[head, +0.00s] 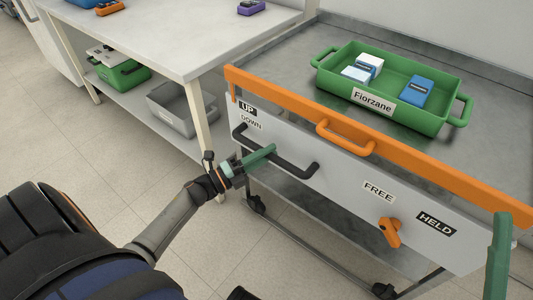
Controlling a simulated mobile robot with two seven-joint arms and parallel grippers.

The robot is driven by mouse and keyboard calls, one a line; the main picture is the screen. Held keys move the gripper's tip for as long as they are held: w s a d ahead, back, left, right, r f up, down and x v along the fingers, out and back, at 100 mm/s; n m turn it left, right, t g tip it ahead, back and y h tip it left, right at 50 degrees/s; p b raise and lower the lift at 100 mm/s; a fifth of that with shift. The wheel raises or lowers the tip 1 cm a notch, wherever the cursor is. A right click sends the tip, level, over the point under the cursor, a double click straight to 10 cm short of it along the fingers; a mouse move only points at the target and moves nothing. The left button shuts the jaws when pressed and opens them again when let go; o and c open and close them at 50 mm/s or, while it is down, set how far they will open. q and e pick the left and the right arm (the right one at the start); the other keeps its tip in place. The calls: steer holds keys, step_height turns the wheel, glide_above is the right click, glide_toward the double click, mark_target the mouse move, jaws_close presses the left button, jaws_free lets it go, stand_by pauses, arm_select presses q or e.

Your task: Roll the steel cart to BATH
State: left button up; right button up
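The steel cart (310,58) stands at the right in the head view, with a grey front panel marked UP, DOWN, FREE and HELD. A black handle (300,174) runs along the panel. My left gripper (262,156) is at this handle, its green fingers overlapping the handle's middle; whether they close on it I cannot tell. An orange bar (460,188) with an orange grip (345,137) lies along the panel's top edge, by UP. An orange lever (391,233) hangs down below and between FREE and HELD. Part of my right gripper (500,255) shows at the right edge; its opening is hidden. No BATH sign shows.
A green tray labelled Fiorzane (330,86), with blue and white boxes, sits on the cart. Left of the cart stands a table (180,45) with a lower shelf holding a green bin (122,75) and a grey bin (172,120). Tiled floor is clear at left.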

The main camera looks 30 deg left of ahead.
arm_select(q)
jaws_close()
steer(key=shift+f, duration=0.1)
stand_by(0.8)
